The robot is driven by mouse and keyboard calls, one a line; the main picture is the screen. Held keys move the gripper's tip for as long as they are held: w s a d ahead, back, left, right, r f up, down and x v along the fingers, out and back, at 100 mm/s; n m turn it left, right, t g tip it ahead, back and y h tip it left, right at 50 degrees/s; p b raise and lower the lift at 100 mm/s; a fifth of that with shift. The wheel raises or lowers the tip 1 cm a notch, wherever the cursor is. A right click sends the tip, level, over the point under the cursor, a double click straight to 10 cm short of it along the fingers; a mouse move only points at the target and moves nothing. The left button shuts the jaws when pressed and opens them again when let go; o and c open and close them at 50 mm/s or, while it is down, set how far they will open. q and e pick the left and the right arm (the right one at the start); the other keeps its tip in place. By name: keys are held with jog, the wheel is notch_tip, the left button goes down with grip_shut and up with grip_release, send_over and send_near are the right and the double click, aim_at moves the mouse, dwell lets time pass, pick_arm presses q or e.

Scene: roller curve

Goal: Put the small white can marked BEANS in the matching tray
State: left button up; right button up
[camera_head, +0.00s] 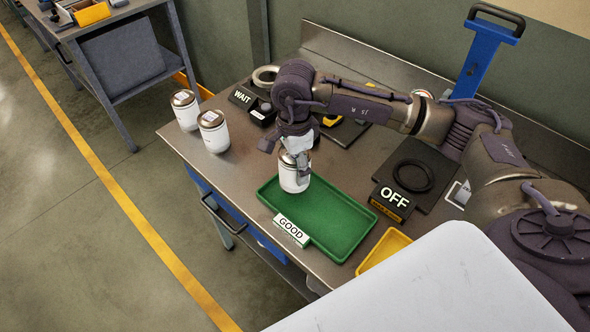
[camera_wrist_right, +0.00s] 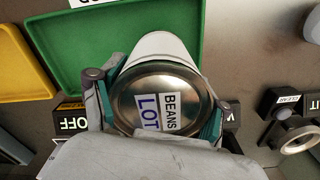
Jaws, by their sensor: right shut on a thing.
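My right gripper (camera_head: 296,160) is shut on a white can (camera_head: 293,180) with a metal lid. In the right wrist view the lid (camera_wrist_right: 155,98) reads BEANS and LOT, with a finger on each side. In the head view the can is upright over the back left end of a green tray (camera_head: 335,222). I cannot tell whether it touches the tray floor. The tray carries a sign (camera_head: 291,230) reading GOOD and is otherwise empty. Two other white cans (camera_head: 185,110) (camera_head: 213,131) stand at the table's left end; their labels are too small to read. My left gripper is not in view.
A yellow tray (camera_head: 384,247) lies right of the green one, partly hidden. A black block marked OFF (camera_head: 393,200) stands behind it. A sign marked WAIT (camera_head: 242,97) is at the back left. Bare metal table (camera_head: 235,165) lies left of the green tray.

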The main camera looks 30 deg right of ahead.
notch_tip(320, 180, down, 3)
jog(key=shift+f+p, duration=0.15)
jog(key=shift+p, duration=0.6)
jog(key=shift+f, duration=0.2)
jog(key=shift+f+b, duration=0.2)
jog(key=shift+b, duration=0.1)
jog(key=o, duration=1.5)
jog(key=shift+s, duration=0.1)
